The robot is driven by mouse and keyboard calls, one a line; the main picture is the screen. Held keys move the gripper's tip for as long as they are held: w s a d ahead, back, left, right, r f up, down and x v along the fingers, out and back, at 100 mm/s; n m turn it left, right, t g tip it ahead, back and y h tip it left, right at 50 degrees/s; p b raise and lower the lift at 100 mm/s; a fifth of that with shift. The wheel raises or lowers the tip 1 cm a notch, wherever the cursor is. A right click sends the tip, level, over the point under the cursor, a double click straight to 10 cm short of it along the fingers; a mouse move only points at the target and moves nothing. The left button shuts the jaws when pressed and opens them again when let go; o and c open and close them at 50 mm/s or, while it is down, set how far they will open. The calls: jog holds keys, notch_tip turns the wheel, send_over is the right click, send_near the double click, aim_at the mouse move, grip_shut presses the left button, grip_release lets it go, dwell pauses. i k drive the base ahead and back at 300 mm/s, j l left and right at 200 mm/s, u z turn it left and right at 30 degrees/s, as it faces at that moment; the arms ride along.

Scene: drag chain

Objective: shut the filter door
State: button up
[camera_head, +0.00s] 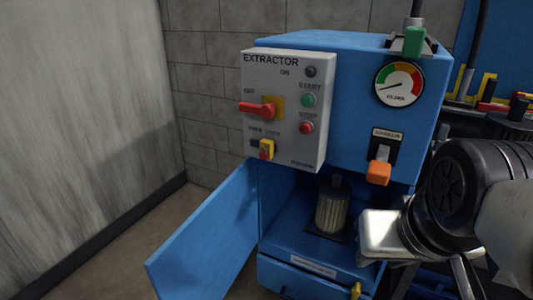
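The blue filter door (207,235) stands wide open, swung out to the left front of the blue extractor cabinet (345,65). It meets the cabinet along the left edge of the lower compartment. A pleated filter (333,210) with a dark top stands upright inside the open compartment. My gripper (388,236) is at the right, in front of the right side of the compartment and well apart from the door. Its fingers are not clearly shown, so I cannot tell whether it is open or shut. My arm hides the cabinet's lower right part.
A grey control box (287,110) with a red switch handle juts out above the door. An orange-tipped shaker handle (379,172) sticks out above my gripper. A drawer with a yellow latch (356,290) is below. A grey wall (75,120) stands left, with free floor between.

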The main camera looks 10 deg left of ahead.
aim_at(202, 260)
jog(key=k+j+z, duration=0.15)
jog(key=k+j, duration=0.2)
jog(key=k+j+z, duration=0.1)
jog(key=k+j, duration=0.15)
jog(key=k, duration=0.2)
jog(key=k+j+z, duration=0.15)
jog(key=j, duration=0.4)
jog(key=j+z, duration=0.1)
jog(key=j, duration=0.45)
jog(key=i+j, duration=0.1)
jog(key=j, duration=0.25)
jog(key=i+j+z, duration=0.15)
jog(key=j, duration=0.25)
jog(key=i+j, duration=0.1)
jog(key=j, duration=0.25)
jog(key=j+z, duration=0.2)
jog(key=k+z, duration=0.25)
jog(key=z, duration=0.15)
